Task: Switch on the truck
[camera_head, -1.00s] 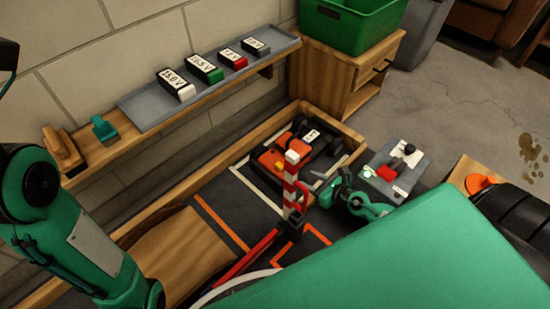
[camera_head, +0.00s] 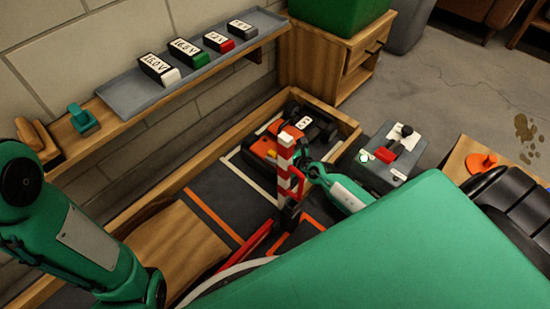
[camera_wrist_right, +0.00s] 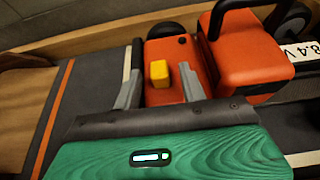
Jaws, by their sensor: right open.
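The truck (camera_head: 262,149) is orange with black wheels and sits in a wooden-walled track box. The right wrist view shows its orange body (camera_wrist_right: 245,55) close up, with a small yellow block, seemingly the switch (camera_wrist_right: 159,73), on a flat orange panel. My right gripper (camera_wrist_right: 160,90) is open, its two grey fingers left and right of the yellow block with gaps on both sides. In the head view my right gripper (camera_head: 308,167) is at the truck's near side, partly behind the striped post. My left arm shows at the left, but its gripper is out of view.
A red-and-white striped post (camera_head: 286,165) and red barrier stand close by my right gripper. A grey control box (camera_head: 392,158) with a red part and black knob is to the right. Several labelled batteries lie on a shelf tray (camera_head: 140,100). A wooden ramp (camera_head: 175,250) is nearer.

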